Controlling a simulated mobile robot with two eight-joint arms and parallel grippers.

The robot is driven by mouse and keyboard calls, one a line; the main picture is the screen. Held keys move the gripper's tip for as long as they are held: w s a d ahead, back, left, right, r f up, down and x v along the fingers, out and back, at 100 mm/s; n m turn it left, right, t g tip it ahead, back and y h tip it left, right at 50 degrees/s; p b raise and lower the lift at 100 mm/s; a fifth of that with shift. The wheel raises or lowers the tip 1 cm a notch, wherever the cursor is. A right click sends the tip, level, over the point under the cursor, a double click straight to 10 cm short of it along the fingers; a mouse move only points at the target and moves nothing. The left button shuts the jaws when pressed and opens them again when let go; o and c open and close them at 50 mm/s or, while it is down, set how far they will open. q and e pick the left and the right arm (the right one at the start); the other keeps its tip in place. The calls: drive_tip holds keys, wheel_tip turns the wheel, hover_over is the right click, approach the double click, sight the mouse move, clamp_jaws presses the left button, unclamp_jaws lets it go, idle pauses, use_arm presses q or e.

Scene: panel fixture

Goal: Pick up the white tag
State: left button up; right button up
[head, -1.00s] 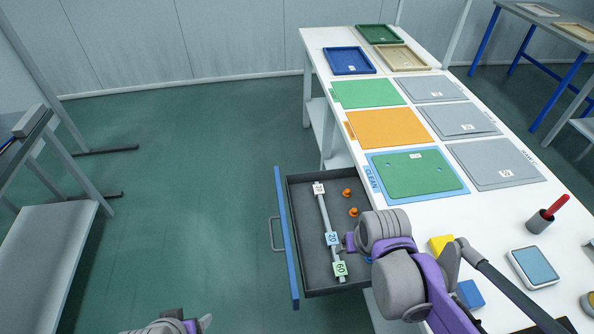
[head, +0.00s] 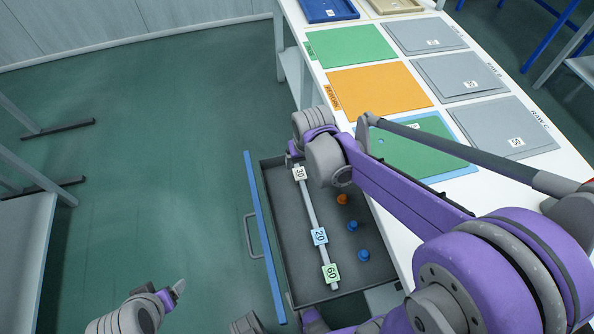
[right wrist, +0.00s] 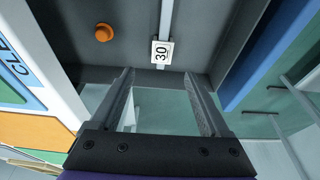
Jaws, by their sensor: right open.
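The white tag (head: 299,173), marked 30, sits on a pale rail in the open drawer, at the end farthest from me in the head view. In the right wrist view the white tag (right wrist: 162,52) lies just beyond the fingertips, roughly centred between them. My right gripper (right wrist: 160,78) is open and empty, above the drawer's far end, and the tag is not between its fingers. In the head view the right arm hides most of that gripper. My left gripper (head: 176,289) is at the lower left over the floor, away from the drawer; its opening is unclear.
The drawer (head: 273,220) has a blue front. A blue tag (head: 319,237) and a green tag (head: 331,273) share the rail. An orange knob (head: 342,199) and blue knobs (head: 363,255) stand beside it. The white table (head: 305,82) holds coloured mats.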

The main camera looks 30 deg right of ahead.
sight(300, 173)
drive_tip(key=x, duration=0.2)
drive_tip(key=b+x, duration=0.1)
drive_tip(key=x, duration=0.5)
drive_tip(key=shift+s+a+f+b, duration=0.1)
drive_tip(key=shift+s+a+b, duration=0.15)
drive_tip(key=shift+s+b, duration=0.1)
clamp_jaws()
